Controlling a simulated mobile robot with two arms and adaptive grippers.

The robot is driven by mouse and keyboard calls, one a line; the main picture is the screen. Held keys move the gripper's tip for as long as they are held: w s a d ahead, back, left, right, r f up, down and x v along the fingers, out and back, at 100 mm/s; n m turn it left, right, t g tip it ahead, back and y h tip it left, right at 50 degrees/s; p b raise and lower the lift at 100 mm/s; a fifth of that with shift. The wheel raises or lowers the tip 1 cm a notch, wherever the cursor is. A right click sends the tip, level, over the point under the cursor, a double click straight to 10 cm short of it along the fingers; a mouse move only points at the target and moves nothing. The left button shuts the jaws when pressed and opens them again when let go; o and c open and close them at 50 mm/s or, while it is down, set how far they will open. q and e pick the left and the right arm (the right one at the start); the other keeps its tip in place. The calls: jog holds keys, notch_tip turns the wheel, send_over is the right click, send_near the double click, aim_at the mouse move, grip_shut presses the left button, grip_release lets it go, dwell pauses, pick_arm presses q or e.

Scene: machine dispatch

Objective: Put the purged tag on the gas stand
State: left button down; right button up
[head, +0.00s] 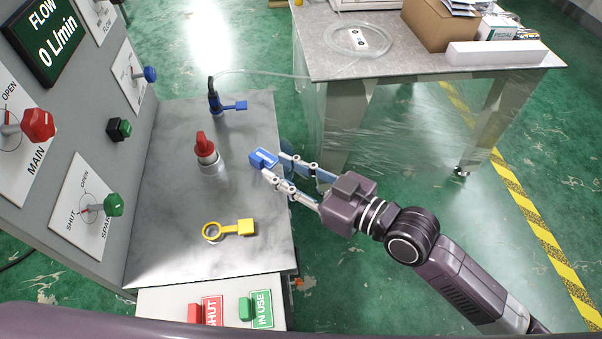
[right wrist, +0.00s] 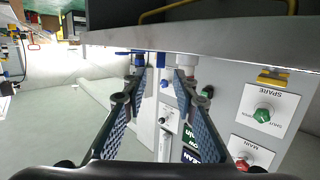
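A blue tag (head: 263,158) with a small pale marking, which I take to be the purged tag, is at the fingertips of my right gripper (head: 275,168). The fingers lie on either side of it and appear closed on it; its lettering is too small to read. It is over the right edge of the gas stand's grey top (head: 180,245); I cannot tell whether it touches. In the right wrist view, a bit of blue shows between the fingertips (right wrist: 162,62). My left gripper is not in view.
A red SHUT tag (head: 211,311) and green IN USE tag (head: 261,309) lie in front. The knobbed panel (head: 70,130) is left; a table (head: 400,65) stands behind.

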jog(key=shift+v, duration=2.35)
